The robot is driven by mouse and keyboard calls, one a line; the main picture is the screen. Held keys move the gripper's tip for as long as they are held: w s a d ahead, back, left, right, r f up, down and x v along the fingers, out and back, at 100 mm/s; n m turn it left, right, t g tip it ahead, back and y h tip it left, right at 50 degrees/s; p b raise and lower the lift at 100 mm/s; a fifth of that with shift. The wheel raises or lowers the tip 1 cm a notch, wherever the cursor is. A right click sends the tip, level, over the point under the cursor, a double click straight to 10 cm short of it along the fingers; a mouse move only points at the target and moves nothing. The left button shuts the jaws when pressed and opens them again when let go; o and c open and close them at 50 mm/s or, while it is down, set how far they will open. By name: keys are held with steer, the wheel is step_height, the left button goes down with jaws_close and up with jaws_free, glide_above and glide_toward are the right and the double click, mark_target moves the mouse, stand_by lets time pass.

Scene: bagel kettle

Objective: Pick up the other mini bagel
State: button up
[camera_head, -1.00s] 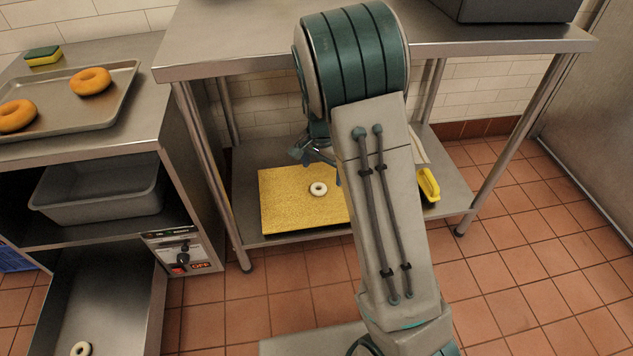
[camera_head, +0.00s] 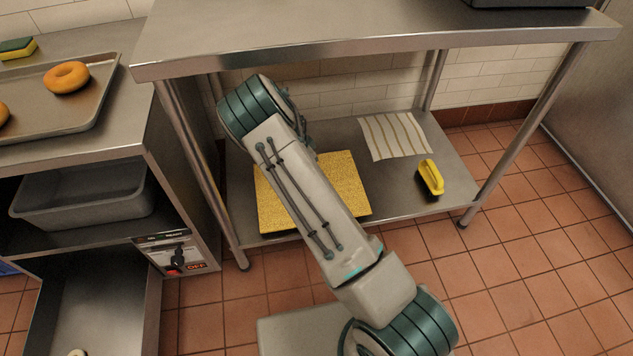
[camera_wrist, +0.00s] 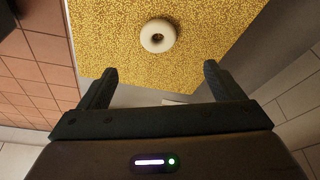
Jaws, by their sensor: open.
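A small pale mini bagel (camera_wrist: 158,36) lies on a yellow textured board (camera_wrist: 105,35) in the wrist view. My gripper (camera_wrist: 158,80) is open and empty, its two fingers spread, with the bagel ahead of the gap between them and apart from both. In the head view the yellow board (camera_head: 343,180) lies on the lower shelf, and my arm hides the bagel and my gripper there. Another pale ring (camera_head: 77,352), partly cut off, shows at the bottom left in the steel basin.
The steel tabletop (camera_head: 350,35) spans above the lower shelf (camera_head: 395,185). A striped cloth (camera_head: 395,135) and a yellow-and-black brush (camera_head: 430,178) lie right of the board. A tray (camera_head: 85,115) with orange bagels, a sponge (camera_head: 18,48) and a grey tub (camera_head: 80,195) stand at left.

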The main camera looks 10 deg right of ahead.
steer(key=b+x, duration=0.1)
steer(key=x, duration=0.5)
steer(key=shift+f+b, duration=0.1)
steer(key=shift+b, duration=0.2)
steer(key=b+x, duration=0.2)
steer(key=x, duration=0.3)
steer(key=shift+s+f+b, duration=0.1)
steer(key=shift+f+b, duration=0.05)
steer(key=shift+b, duration=0.2)
steer(key=c, duration=1)
